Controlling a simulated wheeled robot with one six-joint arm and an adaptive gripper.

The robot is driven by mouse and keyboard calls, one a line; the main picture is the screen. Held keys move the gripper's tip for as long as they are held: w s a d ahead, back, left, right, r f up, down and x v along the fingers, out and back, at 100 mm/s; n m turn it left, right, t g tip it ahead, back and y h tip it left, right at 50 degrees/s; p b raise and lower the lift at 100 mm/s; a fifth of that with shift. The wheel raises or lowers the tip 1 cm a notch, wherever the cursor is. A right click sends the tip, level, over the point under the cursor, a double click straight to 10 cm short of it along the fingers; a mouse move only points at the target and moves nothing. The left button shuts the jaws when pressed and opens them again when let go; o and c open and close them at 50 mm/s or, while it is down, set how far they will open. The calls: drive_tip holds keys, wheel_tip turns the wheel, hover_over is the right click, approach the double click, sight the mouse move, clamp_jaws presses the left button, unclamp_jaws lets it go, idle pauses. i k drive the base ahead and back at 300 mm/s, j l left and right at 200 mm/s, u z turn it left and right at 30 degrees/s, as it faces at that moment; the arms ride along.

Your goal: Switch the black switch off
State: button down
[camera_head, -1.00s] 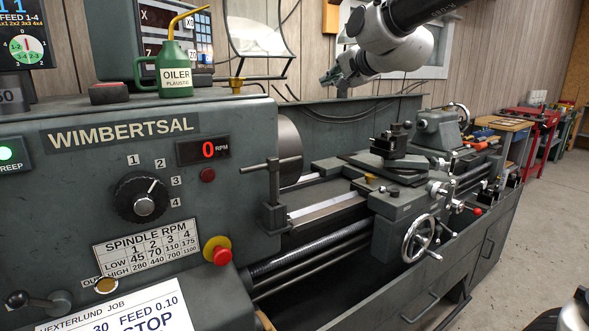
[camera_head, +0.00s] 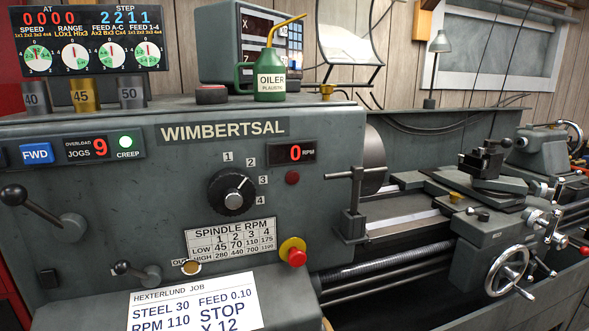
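No part plainly marked as a black switch with an off label shows. A round black rotary knob (camera_head: 232,192) sits on the lathe's front panel among the numbers 1 to 4, its white line pointing to the upper right. Two black-knobbed levers stand at the left, an upper one (camera_head: 14,195) and a lower one (camera_head: 121,268). My gripper is not in view.
A red stop button (camera_head: 297,257) on a yellow base sticks out of the panel. A green oiler (camera_head: 270,85) and a dark red-topped block (camera_head: 211,94) stand on the lathe top. The carriage handwheel (camera_head: 508,274) juts forward at the right.

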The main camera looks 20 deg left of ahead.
sight(49, 277)
drive_tip(key=j+u, duration=0.2)
drive_tip(key=u, duration=0.15)
drive_tip(key=j+u, duration=0.2)
drive_tip(key=u, duration=0.2)
drive_tip(key=i+j+u, duration=0.1)
drive_tip(key=j+u, duration=0.2)
drive_tip(key=i+j+u, duration=0.1)
drive_tip(key=j+u, duration=0.2)
drive_tip(key=j, duration=0.2)
drive_tip(key=i+j+u, duration=0.3)
drive_tip(key=k+u, duration=0.1)
drive_tip(key=k, duration=0.25)
